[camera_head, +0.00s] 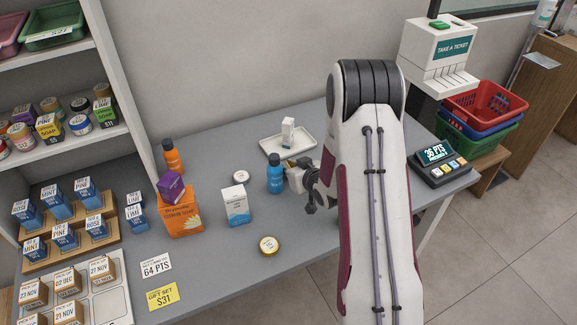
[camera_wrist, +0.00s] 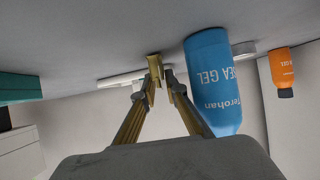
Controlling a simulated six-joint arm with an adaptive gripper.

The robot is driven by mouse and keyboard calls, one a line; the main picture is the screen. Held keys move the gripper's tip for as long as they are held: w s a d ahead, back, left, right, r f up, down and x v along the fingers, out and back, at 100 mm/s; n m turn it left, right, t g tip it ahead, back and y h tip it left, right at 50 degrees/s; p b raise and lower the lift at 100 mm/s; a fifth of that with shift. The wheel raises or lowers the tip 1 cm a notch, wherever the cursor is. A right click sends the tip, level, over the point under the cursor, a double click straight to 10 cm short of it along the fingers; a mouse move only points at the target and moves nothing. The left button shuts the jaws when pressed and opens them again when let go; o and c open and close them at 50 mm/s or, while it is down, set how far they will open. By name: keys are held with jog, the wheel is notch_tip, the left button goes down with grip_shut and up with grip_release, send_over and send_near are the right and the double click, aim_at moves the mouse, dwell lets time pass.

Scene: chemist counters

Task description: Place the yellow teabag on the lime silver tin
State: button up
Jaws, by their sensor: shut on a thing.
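My gripper (camera_wrist: 160,77) has its fingers closed on a small yellow piece, the yellow teabag (camera_wrist: 154,64), low over the counter. In the head view my gripper (camera_head: 296,172) is just right of the blue bottle, partly hidden by my arm; the teabag is barely visible there. A small round silver tin (camera_head: 240,177) with a pale lid lies on the counter left of the blue bottle. Its label is too small to read. A pale round edge behind the bottle in the wrist view (camera_wrist: 243,48) looks like this tin. A gold-lidded tin (camera_head: 269,246) lies nearer the front.
The blue gel bottle (camera_head: 275,180) stands between my gripper and the silver tin. A white tray (camera_head: 271,147) with a small white box (camera_head: 288,132) is behind. A white-blue carton (camera_head: 237,206) and an orange box (camera_head: 182,217) stand left. The counter around the gold-lidded tin is clear.

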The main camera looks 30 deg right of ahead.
jog(key=shift+f, duration=0.15)
jog(key=o, duration=0.3)
jog(key=shift+o, duration=0.2)
dwell(0.4)
